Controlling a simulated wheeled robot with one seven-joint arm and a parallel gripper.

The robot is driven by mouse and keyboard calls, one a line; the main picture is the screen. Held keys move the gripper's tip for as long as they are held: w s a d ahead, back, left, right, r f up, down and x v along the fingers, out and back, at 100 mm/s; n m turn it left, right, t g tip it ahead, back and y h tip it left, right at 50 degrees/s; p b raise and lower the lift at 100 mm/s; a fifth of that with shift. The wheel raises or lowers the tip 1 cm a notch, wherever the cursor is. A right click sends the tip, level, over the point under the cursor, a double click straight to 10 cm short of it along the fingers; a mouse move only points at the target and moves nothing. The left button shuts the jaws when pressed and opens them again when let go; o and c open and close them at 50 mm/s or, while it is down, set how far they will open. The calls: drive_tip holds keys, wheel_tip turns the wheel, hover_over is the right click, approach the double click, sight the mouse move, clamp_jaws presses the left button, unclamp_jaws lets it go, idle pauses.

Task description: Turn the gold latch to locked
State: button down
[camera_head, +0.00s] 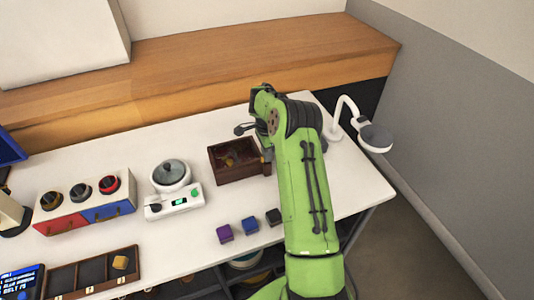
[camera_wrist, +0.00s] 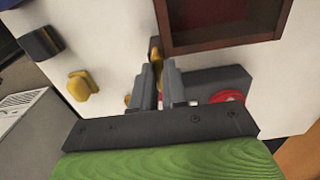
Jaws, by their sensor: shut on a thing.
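The gold latch (camera_wrist: 155,54) is a small yellow piece beside a dark brown wooden box in the wrist view. Its lower part is between my fingertips, and its exact angle is hard to tell. My gripper (camera_wrist: 158,70) is shut on it, with the two grey fingers close together. The box (camera_wrist: 228,41) has a dark red inside and shows at the upper right of the wrist view. In the head view the brown box (camera_head: 214,171) stands on the white table, and my green arm hides the fingertips and the latch.
A grey block (camera_wrist: 205,82) with a red ring (camera_wrist: 229,96) is close to the right of my fingers. A yellow piece (camera_wrist: 80,86) and a dark piece (camera_wrist: 41,43) are at left. A white lamp (camera_head: 372,135) stands at the table's right end. Purple (camera_head: 225,234) and blue (camera_head: 250,225) cubes are near the front.

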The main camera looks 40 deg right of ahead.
drive_tip(key=shift+r, duration=0.1)
drive_tip(key=c, duration=1.2)
unclamp_jaws()
drive_tip(key=shift+o, duration=0.2)
wheel_tip(320, 180, up, 16)
drive_tip(key=p, duration=0.3)
drive_tip(key=shift+p, duration=0.35)
drive_tip(key=shift+f, duration=0.2)
